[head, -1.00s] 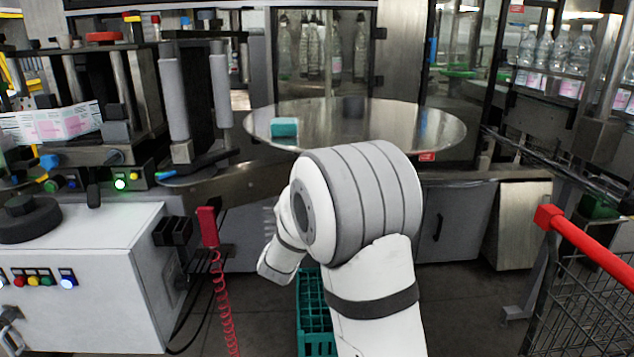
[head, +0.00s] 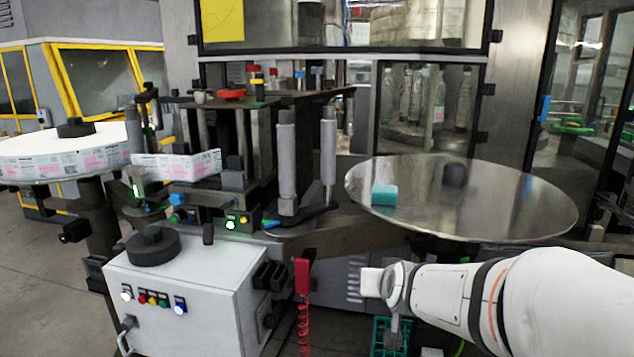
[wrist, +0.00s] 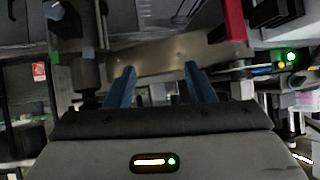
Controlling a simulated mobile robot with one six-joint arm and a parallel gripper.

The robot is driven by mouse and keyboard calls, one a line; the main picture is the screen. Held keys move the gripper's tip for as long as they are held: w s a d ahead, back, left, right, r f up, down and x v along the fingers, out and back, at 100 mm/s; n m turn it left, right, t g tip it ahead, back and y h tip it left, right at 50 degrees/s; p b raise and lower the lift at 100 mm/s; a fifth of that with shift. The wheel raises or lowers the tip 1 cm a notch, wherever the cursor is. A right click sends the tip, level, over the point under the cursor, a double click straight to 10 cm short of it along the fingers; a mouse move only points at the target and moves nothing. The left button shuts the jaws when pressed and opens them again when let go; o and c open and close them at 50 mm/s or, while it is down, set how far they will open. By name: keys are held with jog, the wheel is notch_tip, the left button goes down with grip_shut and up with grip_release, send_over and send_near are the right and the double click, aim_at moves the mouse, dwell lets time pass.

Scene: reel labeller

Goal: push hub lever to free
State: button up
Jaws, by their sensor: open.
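The labeller's label reel (head: 30,160) lies flat at the far left of the head view, with a dark hub (head: 76,128) at its centre. The hub is small in the picture, and I cannot make out a lever on it or which way one is set. My gripper (wrist: 160,75) shows in the wrist view with its two blue fingers apart and nothing between them. In the head view my arm comes in from the right and ends below the round metal table, well to the right of the reel. The fingers cannot be made out there.
A white control cabinet (head: 185,295) with a black disc (head: 153,246) on top stands between my arm and the reel. A red handset (head: 302,276) hangs beside it. The round metal table (head: 500,205) carries a teal block (head: 384,195). A teal crate (head: 380,338) stands below.

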jog(key=s+d+g+p, duration=0.2)
jog(key=s+g+p, duration=0.3)
jog(key=s, duration=1.7)
jog(key=g, duration=0.3)
jog(key=shift+s+r+n+g, duration=0.15)
jog(key=shift+r+n+g, duration=0.15)
